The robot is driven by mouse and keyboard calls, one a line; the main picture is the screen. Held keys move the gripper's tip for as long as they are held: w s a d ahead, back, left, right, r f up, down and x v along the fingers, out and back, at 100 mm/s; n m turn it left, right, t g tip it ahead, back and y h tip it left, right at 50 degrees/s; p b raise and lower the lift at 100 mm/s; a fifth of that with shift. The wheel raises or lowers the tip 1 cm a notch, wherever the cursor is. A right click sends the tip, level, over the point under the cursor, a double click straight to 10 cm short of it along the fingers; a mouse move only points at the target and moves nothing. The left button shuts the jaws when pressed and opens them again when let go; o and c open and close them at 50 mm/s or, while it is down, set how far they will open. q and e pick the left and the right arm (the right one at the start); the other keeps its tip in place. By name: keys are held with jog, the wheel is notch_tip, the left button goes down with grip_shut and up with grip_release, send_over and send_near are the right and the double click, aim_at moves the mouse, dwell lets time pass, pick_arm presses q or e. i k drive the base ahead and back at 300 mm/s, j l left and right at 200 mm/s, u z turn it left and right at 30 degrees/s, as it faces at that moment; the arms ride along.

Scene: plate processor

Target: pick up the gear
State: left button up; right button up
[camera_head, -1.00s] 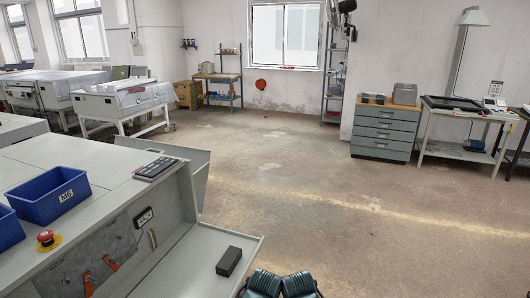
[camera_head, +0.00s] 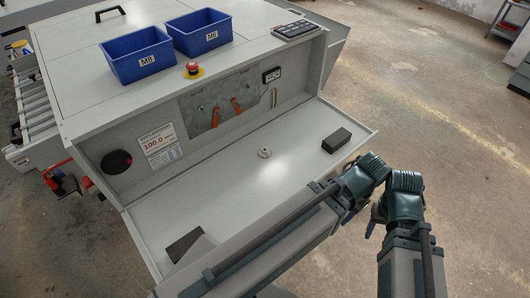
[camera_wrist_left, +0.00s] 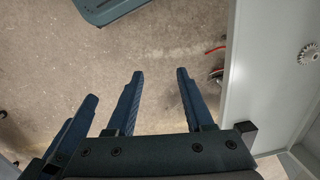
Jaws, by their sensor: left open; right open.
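The gear (camera_head: 264,153) is a small light metal disc lying flat on the pale machine's lower shelf (camera_head: 225,180). It also shows at the right edge of the left wrist view (camera_wrist_left: 308,53), with teeth around its rim. My left gripper (camera_wrist_left: 158,72) is open and empty over the floor, to the left of the shelf edge and apart from the gear. In the head view it is mostly hidden by my arms. My right gripper (camera_head: 375,222) is small and partly hidden beside my folded arms, right of the shelf and away from the gear.
A black block (camera_head: 336,140) lies on the shelf right of the gear. A dark block (camera_head: 185,245) lies near the shelf's front left. Two blue bins (camera_head: 137,68) (camera_head: 205,42), a red emergency button (camera_head: 192,68) and a keypad (camera_head: 295,30) are on the machine top. The shelf around the gear is clear.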

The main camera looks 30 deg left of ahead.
aim_at(264, 152)
jog(key=i+l+u, duration=0.15)
jog(key=i+u, duration=0.25)
jog(key=i+l+u, duration=0.25)
jog(key=u, duration=0.2)
